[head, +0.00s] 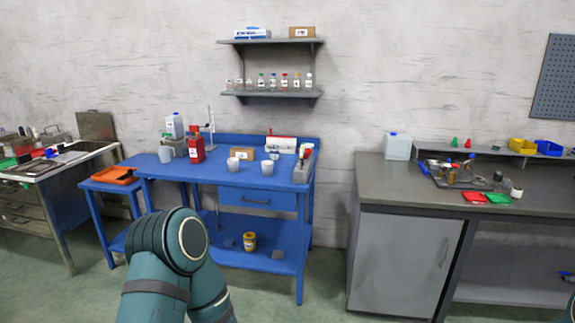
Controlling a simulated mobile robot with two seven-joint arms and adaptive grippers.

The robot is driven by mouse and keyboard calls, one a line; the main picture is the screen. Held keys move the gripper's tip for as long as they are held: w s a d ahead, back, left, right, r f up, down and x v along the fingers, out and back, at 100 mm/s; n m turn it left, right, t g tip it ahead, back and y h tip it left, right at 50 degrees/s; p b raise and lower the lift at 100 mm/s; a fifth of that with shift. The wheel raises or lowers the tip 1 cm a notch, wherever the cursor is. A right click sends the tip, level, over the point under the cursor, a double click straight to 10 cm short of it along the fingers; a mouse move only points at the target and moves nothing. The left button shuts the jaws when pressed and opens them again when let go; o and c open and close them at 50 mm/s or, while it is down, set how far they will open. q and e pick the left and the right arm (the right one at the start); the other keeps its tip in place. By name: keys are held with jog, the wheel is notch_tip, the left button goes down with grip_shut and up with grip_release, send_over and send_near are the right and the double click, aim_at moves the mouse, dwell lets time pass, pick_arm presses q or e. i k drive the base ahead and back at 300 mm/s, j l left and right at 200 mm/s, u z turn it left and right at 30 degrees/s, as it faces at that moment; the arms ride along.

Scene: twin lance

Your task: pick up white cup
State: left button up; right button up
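Several cup-like vessels stand on the blue workbench (210,177). One white cup (267,169) is near the front edge, right of centre. A second white cup (233,164) stands just left of it. A larger pale mug or jug (166,155) is at the left of the bench. All three look upright, and nothing is touching them. Neither of my grippers shows. A teal link of my own arm fills the lower left middle, in front of the bench's lower part.
A red can (196,150), a small cardboard box (242,153) and a grey bin (303,165) crowd the bench around the cups. A grey counter (440,185) stands to the right. Wall shelves (270,93) hang above. Open floor lies between bench and counter.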

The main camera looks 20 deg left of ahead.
aim_at(267, 167)
jog(key=i+j+z, duration=0.25)
jog(key=i+j, duration=1.35)
jog(key=i, duration=0.15)
